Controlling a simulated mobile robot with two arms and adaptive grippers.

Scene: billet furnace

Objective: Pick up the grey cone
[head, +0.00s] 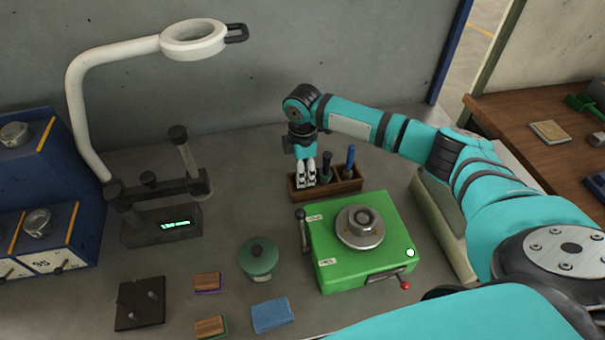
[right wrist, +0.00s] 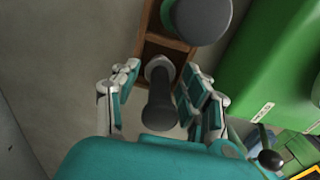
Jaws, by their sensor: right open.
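My right gripper (head: 306,172) is over the left end of a small wooden rack (head: 345,188), pointing down. In the right wrist view my right gripper (right wrist: 166,100) is open, with its fingers on either side of a dark grey tapered piece with a round end (right wrist: 160,98), which looks like the grey cone. It stands in the wooden rack (right wrist: 170,45); I cannot tell whether the fingers touch it. In the head view the fingers hide this piece. My left gripper is not in view.
A dark green-grey tool (head: 326,166) and a blue-handled tool (head: 350,161) stand in the rack, close right of the gripper. A green box (head: 327,262) with a round metal top is just in front. A lamp (head: 75,100) and gauge stand (head: 160,225) are left.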

